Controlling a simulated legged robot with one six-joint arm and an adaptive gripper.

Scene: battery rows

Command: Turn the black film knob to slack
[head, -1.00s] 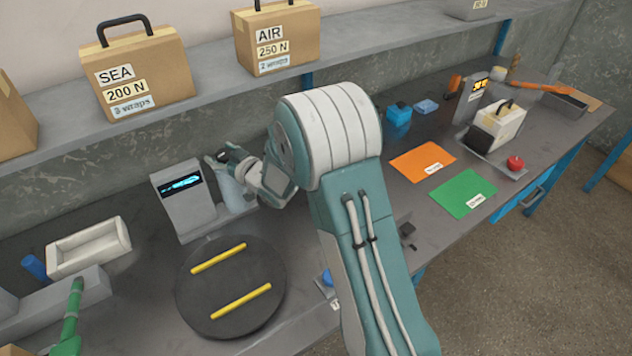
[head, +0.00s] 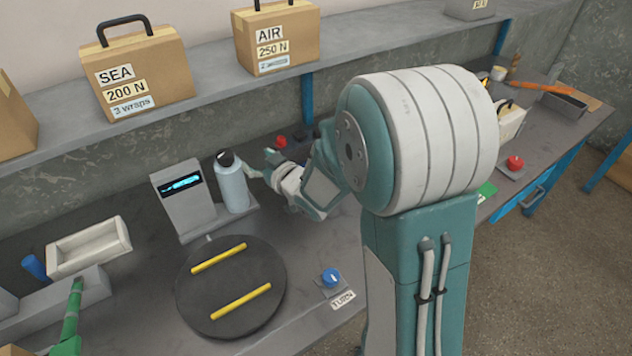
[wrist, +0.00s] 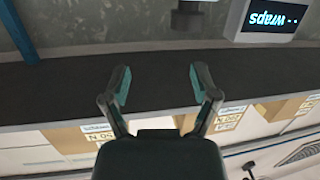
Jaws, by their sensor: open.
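The black knob (head: 226,158) sits on top of an upright pale grey-blue film roll (head: 232,186), beside the grey display post. My gripper (head: 259,163) is just to the right of the roll's top, with a gap between it and the knob. In the upside-down wrist view my gripper (wrist: 160,82) has its two fingers spread with nothing between them. A dark block at that view's top edge is cut off, and I cannot tell whether it is the knob. I cannot read the knob's setting.
The display post (head: 184,200) stands left of the roll; its screen (wrist: 272,18) reads "-- wraps" in the wrist view. A black turntable (head: 230,290) with two yellow bars lies in front. A blue knob (head: 331,279) is at the bench's front. Labelled boxes stand on the shelf above.

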